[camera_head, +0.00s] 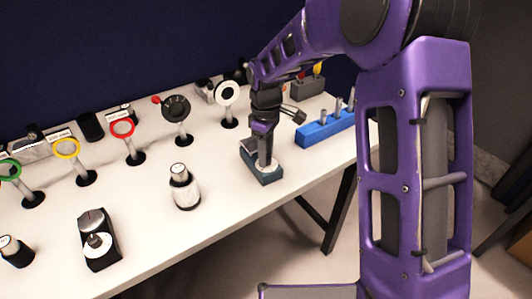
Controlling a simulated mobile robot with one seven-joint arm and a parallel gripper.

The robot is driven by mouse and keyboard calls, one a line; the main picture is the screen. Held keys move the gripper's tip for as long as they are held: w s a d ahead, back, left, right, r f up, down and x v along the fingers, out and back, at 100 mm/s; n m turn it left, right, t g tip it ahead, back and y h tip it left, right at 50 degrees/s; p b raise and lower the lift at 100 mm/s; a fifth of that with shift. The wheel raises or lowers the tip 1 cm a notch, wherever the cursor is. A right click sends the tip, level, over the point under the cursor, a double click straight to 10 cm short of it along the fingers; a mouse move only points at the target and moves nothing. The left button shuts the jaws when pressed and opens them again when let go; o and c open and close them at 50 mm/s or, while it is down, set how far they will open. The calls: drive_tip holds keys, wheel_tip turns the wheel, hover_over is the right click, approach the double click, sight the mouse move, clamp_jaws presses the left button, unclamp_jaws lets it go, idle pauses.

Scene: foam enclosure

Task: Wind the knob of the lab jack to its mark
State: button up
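A small blue-grey box (265,179) stands near the right front edge of the white table, with a pale round dial on top. It appears to be the lab jack. My gripper (265,160) points straight down over the dial, its fingertips at or just above it. The gripper hides the middle of the dial, so any knob and its mark cannot be made out. The view is too small to show whether the fingers are apart or closed on a knob.
A blue rack with pegs (325,127) stands right of my gripper. A white-and-black cylinder (184,190) and a black knobbed device (100,240) stand to the left. Ring stands, including a red ring (122,128), line the back. The table (145,200) is clear between them.

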drive_tip(key=o, duration=0.3)
wheel_tip(320, 180, up, 18)
drive_tip(key=shift+f, duration=0.25)
idle(0.4)
